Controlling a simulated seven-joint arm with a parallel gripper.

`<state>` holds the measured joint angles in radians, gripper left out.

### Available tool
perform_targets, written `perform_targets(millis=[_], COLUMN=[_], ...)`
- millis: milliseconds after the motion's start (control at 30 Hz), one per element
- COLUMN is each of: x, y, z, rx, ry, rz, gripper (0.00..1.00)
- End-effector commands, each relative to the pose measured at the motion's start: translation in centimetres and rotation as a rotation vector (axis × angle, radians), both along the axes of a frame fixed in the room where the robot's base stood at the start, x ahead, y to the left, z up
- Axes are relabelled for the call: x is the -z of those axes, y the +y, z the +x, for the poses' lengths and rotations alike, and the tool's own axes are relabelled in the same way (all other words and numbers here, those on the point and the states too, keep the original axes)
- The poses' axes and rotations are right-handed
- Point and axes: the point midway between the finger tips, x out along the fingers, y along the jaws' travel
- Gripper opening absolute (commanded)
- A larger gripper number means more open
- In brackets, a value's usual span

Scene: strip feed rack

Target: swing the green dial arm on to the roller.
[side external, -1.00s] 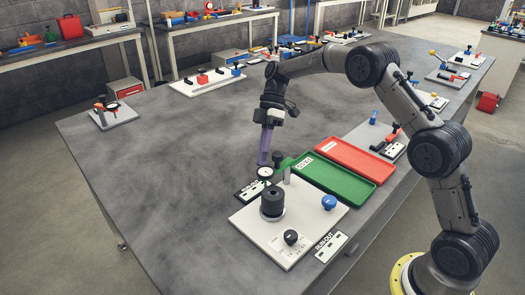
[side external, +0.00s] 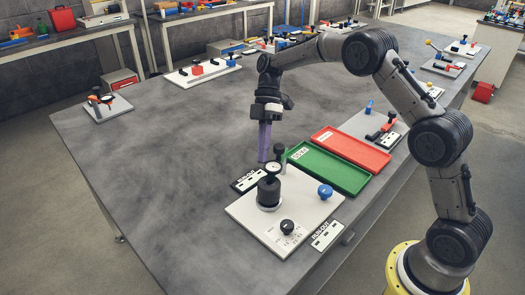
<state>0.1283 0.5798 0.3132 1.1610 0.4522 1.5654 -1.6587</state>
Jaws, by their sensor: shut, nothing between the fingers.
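The round white-faced dial (side external: 273,167) stands at the rear of a white base plate (side external: 243,211). In the picture it sits just above and slightly right of the dark upright roller (side external: 268,191), close to its top edge; I cannot tell whether they touch. A dark knob (side external: 279,150) rises behind the dial. The green arm itself is mostly hidden or too small to make out. My gripper (side external: 263,159) points down with its purple fingers shut and empty, just left of the knob and behind the dial. Contact with the arm cannot be told.
A blue knob (side external: 325,191) and a black knob (side external: 287,227) stand on the plate. A green tray (side external: 335,172) and a red tray (side external: 355,150) lie to the right. Label cards (side external: 328,235) lie beside the plate.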

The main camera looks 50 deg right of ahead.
Motion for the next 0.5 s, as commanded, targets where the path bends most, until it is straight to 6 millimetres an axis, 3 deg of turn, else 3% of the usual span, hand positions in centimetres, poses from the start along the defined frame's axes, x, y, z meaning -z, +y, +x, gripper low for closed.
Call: perform_targets(millis=[333, 500], x=[-0.1, -1.4], y=[-0.1, -0.9], z=[0.1, 0.7], rx=[0.000, 0.000], ry=[0.000, -0.002], rz=[0.001, 0.001], gripper=[0.00, 0.00])
